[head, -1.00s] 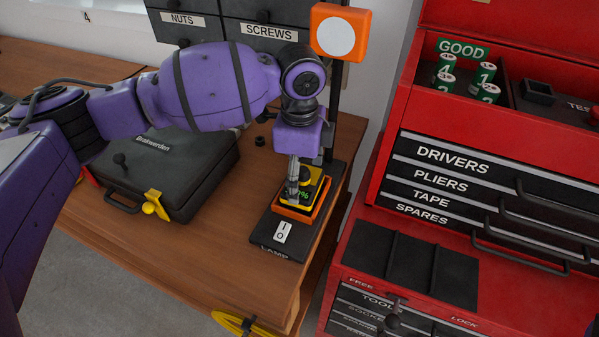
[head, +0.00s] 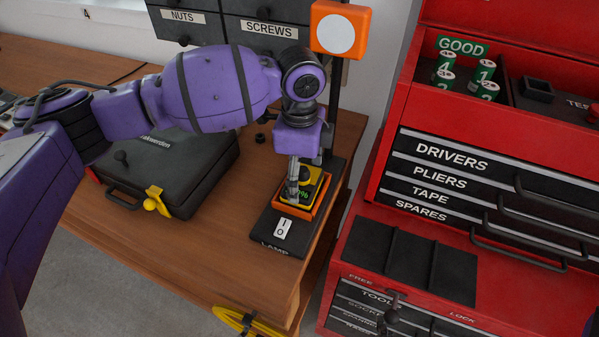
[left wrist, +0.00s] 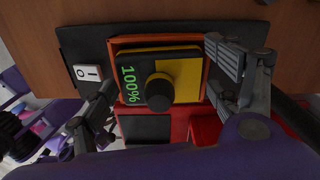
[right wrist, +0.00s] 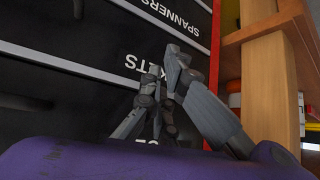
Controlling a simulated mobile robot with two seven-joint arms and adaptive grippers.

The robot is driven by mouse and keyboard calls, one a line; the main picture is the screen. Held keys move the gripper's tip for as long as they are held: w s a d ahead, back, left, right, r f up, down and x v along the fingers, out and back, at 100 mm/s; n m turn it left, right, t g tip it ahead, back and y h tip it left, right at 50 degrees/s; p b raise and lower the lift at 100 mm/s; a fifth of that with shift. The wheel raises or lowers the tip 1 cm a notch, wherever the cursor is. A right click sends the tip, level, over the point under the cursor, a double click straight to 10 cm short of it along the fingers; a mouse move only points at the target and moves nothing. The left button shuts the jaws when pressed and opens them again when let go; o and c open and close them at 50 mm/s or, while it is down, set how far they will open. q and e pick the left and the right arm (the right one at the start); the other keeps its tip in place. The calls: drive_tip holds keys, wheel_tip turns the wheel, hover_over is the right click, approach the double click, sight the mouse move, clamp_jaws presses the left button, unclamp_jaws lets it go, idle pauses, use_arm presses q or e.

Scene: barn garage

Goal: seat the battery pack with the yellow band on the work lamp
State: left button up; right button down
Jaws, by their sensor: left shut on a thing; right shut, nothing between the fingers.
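The battery pack (head: 316,188) is dark with a yellow band and a black knob, and its green display reads 100% in the left wrist view (left wrist: 133,75). It sits within the orange-rimmed socket (head: 288,209) on the black lamp base (head: 262,225); whether it is fully down I cannot tell. The lamp's orange head (head: 356,15) stands on a dark post behind. My left gripper (head: 298,185) is shut on the pack from above, its fingers on opposite sides (left wrist: 163,82). My right gripper (right wrist: 163,68) is shut and empty in front of dark drawers.
A black case (head: 185,165) with a yellow latch lies left on the wooden bench (head: 160,235). The base's white rocker switch (head: 283,229) is at its near end. A red tool chest (head: 400,180) stands close at right, with several green-and-white batteries (head: 445,77) in its GOOD bin.

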idle(0.3)
use_arm(q)
drive_tip(key=o, duration=2)
use_arm(e)
drive_tip(key=shift+s+d, duration=0.1)
drive_tip(key=shift+d, duration=0.15)
drive_tip(key=shift+a, duration=0.1)
use_arm(q)
drive_tip(key=shift+r+p, duration=0.6)
drive_tip(key=shift+r, duration=0.7)
use_arm(e)
drive_tip(key=shift+w+a+r+t, duration=0.15)
drive_tip(key=shift+w+r+t, duration=0.15)
drive_tip(key=shift+w+r, duration=0.7)
use_arm(q)
drive_tip(key=shift+r+p, duration=0.45)
drive_tip(key=shift+r, duration=0.6)
use_arm(e)
drive_tip(key=shift+r, duration=0.5)
use_arm(q)
drive_tip(key=shift+r, duration=2.25)
